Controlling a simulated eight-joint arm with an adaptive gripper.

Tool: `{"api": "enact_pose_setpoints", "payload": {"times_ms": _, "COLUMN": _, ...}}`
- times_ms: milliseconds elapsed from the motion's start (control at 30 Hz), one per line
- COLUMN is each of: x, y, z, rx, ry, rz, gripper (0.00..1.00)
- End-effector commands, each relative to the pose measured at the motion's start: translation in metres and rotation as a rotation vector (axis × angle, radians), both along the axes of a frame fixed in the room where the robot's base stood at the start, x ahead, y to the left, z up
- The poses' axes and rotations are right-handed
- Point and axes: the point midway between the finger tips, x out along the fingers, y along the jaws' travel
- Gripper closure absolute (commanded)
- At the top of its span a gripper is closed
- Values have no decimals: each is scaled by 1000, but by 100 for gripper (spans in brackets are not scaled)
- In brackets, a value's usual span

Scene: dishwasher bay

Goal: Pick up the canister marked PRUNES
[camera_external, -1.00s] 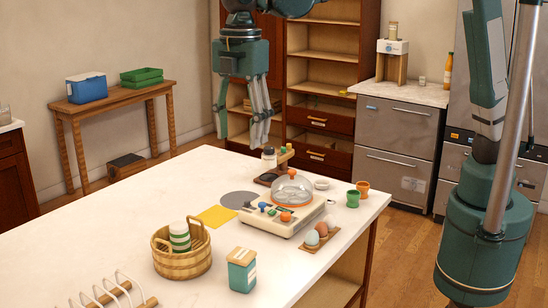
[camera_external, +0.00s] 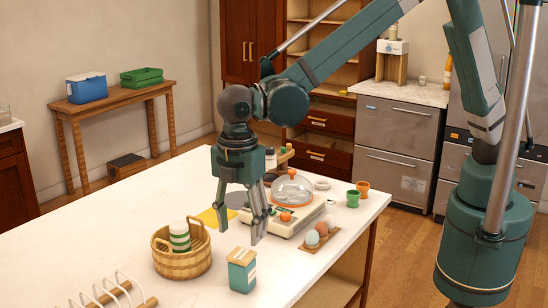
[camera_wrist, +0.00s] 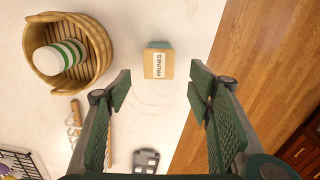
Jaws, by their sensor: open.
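The PRUNES canister (camera_external: 242,270) is a teal box with a tan top and a pale label, standing upright on the white counter (camera_external: 110,232). In the wrist view the canister (camera_wrist: 158,62) shows from above, its lid label reading PRUNES, ahead of my fingers and between their lines. My gripper (camera_external: 240,236) is open and empty, pointing down, above and slightly behind the canister in the external view. Its two fingers also show in the wrist view (camera_wrist: 158,90), wide apart. Nothing touches the canister.
A wooden basket (camera_external: 183,266) holding a green-and-white striped canister (camera_external: 180,237) stands left of the PRUNES canister. A cream appliance with a clear dome (camera_external: 291,188) and an egg tray (camera_external: 327,240) stand behind it. A white wire rack (camera_external: 112,288) is at front left.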

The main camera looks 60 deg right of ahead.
Motion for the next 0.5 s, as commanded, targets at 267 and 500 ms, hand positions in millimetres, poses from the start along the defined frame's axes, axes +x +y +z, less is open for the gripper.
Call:
{"api": "enact_pose_setpoints", "payload": {"times_ms": 267, "x": 0, "y": 0, "z": -63, "rx": 0, "ry": 0, "rz": 0, "gripper": 48}}
{"api": "enact_pose_setpoints", "payload": {"times_ms": 500, "x": 0, "y": 0, "z": -71, "rx": 0, "ry": 0, "rz": 0, "gripper": 48}}
